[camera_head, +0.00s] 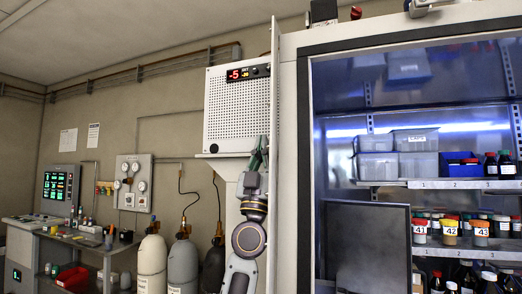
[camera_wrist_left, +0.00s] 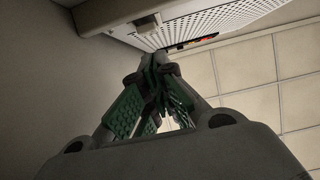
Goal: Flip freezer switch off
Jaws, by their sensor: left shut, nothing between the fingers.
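The freezer's perforated white control unit (camera_head: 232,112) is high in the middle of the head view, with a red lit display (camera_head: 239,74) reading -5 and a small dark control (camera_head: 261,70) at its upper right. I cannot tell whether that control is the switch. My left gripper (camera_head: 262,142) points up in front of the unit's lower right edge, below the display, with its green-padded fingers shut and empty. My right gripper is out of view.
The freezer's tall pale frame (camera_head: 288,170) stands just right of my left arm. Its lit interior holds grey bins (camera_head: 415,140) and shelves of bottles (camera_head: 450,230). Gas cylinders (camera_head: 183,265) and a wall gauge panel (camera_head: 133,183) are to the left.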

